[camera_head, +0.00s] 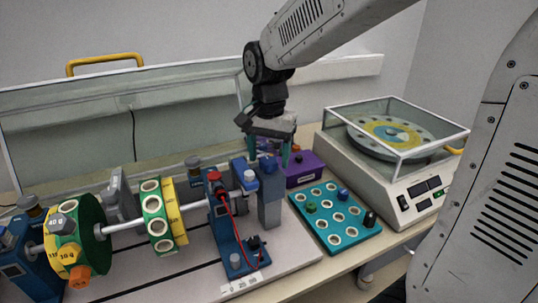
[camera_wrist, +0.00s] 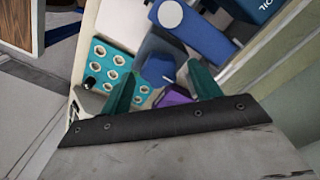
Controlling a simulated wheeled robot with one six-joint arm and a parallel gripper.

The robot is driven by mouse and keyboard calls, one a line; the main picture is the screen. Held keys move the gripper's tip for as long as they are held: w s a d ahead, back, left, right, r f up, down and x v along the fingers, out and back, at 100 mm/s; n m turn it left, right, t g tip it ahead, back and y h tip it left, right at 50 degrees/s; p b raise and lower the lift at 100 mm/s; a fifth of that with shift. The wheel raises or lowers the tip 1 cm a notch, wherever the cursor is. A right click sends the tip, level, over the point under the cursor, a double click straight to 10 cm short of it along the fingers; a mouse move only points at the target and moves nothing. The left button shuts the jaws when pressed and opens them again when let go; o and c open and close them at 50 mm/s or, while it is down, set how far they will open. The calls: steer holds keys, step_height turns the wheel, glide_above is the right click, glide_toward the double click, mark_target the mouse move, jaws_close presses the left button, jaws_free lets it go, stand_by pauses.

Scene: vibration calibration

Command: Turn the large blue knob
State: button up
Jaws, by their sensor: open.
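A blue knob (camera_head: 268,164) sits on top of an upright grey post (camera_head: 270,205) near the middle of the bench; I take it to be the large blue knob. My gripper (camera_head: 268,154) points down over it, with its teal fingers apart. In the wrist view the blue knob (camera_wrist: 158,69) shows between the two open fingers of my gripper (camera_wrist: 162,78). I cannot tell whether either finger touches it. The gripper holds nothing that I can see.
A shaft with green and yellow discs (camera_head: 157,217) lies further left. A teal tray (camera_head: 337,216), a purple box (camera_head: 304,170) and a glass-covered machine (camera_head: 397,150) are to the right.

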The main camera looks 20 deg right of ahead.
steer(key=shift+f, duration=0.2)
steer(key=shift+c, duration=0.2)
steer(key=c, duration=0.9)
steer(key=shift+n, duration=0.3)
steer(key=n, duration=0.5)
steer(key=shift+n, duration=0.4)
steer(key=n, duration=0.5)
steer(key=shift+n, duration=0.3)
